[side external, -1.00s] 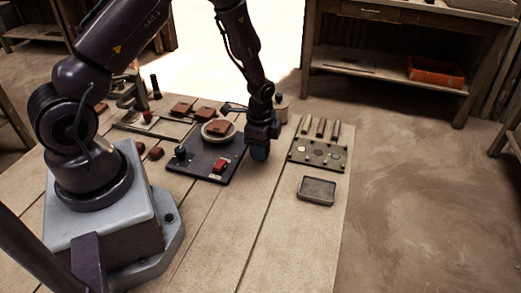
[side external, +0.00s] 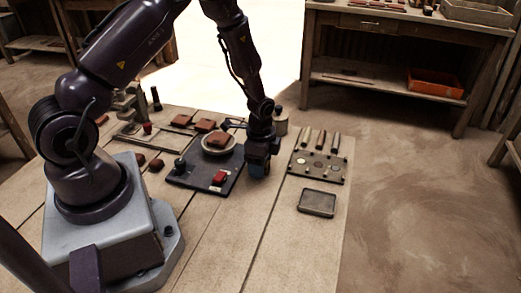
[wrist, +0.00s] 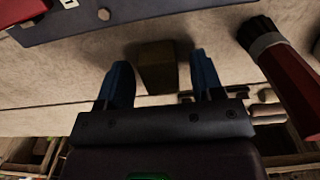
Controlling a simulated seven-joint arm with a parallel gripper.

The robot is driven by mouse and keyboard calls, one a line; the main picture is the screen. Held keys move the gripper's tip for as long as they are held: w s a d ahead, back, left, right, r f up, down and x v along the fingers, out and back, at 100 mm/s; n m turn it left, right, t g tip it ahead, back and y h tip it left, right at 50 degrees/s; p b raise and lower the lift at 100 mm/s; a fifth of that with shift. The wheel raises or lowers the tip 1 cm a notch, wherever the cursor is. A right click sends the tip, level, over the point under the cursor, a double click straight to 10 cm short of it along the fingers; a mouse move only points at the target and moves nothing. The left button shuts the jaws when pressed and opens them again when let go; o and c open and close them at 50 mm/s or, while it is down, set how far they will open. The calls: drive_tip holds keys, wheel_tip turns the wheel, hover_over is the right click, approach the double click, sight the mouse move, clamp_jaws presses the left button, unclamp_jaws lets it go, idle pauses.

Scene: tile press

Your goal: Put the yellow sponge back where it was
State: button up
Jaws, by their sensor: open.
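My gripper (wrist: 157,82) has two blue fingers, spread apart. In the wrist view a dark olive-yellow block, which looks like the yellow sponge in shadow (wrist: 157,66), stands between the fingers, with a gap visible on each side. It rests on the pale wooden table. In the side view my gripper (side external: 257,171) is low over the table, just right of the dark board; the sponge is hidden there behind my gripper.
The dark board (side external: 190,180) carries a round pale disc with a brown tile and a red block. To the right are a plate with round pieces (side external: 318,170) and a shallow dark tray (side external: 317,204).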

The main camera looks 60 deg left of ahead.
wheel_tip(320, 180, up, 22)
drive_tip(key=s+d+n+t, duration=0.1)
drive_tip(key=s+d+n, duration=0.1)
drive_tip(key=d, duration=0.1)
drive_tip(key=s+d+r+n+t, duration=0.2)
drive_tip(key=s+d+r+n, duration=0.1)
drive_tip(key=s+r, duration=0.3)
drive_tip(key=s+d+r+n+t, duration=0.2)
drive_tip(key=s+d+r+n, duration=0.1)
drive_tip(key=s+r, duration=0.3)
drive_tip(key=shift+s+r+n+t, duration=0.15)
drive_tip(key=shift+s+n+t, duration=0.25)
drive_tip(key=shift+s, duration=0.8)
